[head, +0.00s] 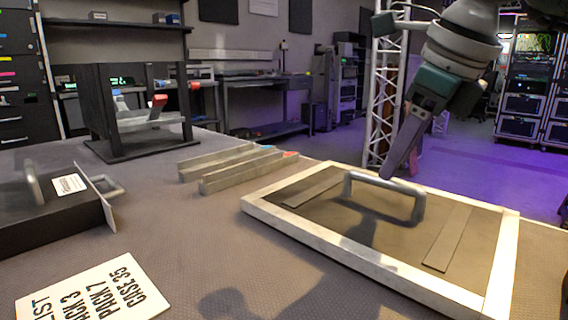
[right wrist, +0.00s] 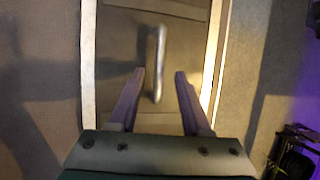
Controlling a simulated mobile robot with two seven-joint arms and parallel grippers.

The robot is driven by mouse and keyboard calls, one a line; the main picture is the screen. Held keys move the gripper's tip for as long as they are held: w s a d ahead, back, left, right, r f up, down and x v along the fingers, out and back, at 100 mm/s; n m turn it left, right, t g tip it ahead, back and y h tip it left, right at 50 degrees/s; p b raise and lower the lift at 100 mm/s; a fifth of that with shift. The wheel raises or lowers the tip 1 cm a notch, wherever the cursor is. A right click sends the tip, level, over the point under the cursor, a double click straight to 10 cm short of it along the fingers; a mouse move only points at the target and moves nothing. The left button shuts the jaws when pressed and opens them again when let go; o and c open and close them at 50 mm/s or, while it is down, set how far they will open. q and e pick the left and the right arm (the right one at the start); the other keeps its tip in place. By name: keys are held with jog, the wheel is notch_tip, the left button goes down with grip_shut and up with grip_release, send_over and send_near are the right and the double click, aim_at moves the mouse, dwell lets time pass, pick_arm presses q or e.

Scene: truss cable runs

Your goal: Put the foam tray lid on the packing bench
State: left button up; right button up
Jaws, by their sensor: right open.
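The foam tray lid (head: 330,205) is a brown panel with a pale raised frame, two flat strips and a grey bar handle (head: 385,186). It lies flat at the right of the grey-brown bench top (head: 190,235). My right gripper (head: 388,174) points down at the handle from above. In the right wrist view my right gripper (right wrist: 160,72) is open, and the handle (right wrist: 158,62) shows in line with the gap between its fingers. I cannot tell whether the fingers reach down around it. My left gripper is not in view.
A black case (head: 40,225) with handles stands at the left. A printed card (head: 92,290) lies in front. Grey rails (head: 235,170) lie behind the lid, and a black open-framed stand (head: 100,110) is at the back left. A white truss (head: 383,95) rises beyond the bench.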

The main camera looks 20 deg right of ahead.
jog(key=p+v, duration=0.1)
jog(key=v, duration=0.5)
jog(key=shift+r, duration=0.3)
jog(key=shift+s, duration=0.1)
dwell(1.4)
